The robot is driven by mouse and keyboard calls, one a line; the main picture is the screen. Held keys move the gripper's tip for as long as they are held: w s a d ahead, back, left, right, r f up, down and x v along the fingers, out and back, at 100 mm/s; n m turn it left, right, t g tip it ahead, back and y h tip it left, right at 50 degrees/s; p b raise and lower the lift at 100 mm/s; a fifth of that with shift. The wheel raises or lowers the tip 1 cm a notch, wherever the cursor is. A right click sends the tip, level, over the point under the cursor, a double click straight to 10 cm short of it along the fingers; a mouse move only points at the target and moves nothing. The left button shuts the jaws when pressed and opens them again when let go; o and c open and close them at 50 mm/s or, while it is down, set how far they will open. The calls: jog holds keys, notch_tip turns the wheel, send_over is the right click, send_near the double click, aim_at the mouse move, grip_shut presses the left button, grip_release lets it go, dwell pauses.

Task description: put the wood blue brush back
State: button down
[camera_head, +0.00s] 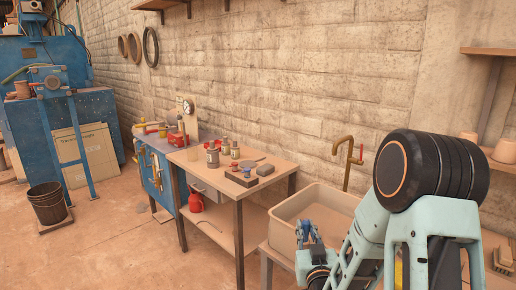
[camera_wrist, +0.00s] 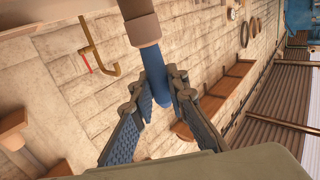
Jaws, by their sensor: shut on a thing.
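The wood blue brush (camera_wrist: 152,62) is in my gripper, its blue handle between the two finger pads (camera_wrist: 160,95) in the wrist view. Its brown end with a paler wooden band points away toward the top of that view. My gripper is shut on the blue handle, up in the air with nothing touching the brush. In the head view my gripper (camera_head: 309,236) is in front of the beige sink basin (camera_head: 285,212); the brush is too small there to tell clearly.
A wooden table (camera_head: 262,203) left of the sink holds small bottles and dark blocks (camera_head: 245,178). A brass tap (camera_head: 347,160) stands behind the basin. Another brush (camera_head: 503,258) lies at the lower right. A bucket (camera_head: 47,203) stands on the floor at left; the floor between is open.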

jog(key=r+p, duration=0.2)
jog(key=r, duration=0.1)
jog(key=r+p, duration=0.1)
jog(key=r, duration=0.3)
jog(key=w+r+p, duration=0.1)
jog(key=r+p, duration=0.1)
jog(key=r, duration=0.2)
jog(key=shift+r+p, duration=0.2)
jog(key=shift+p, duration=0.15)
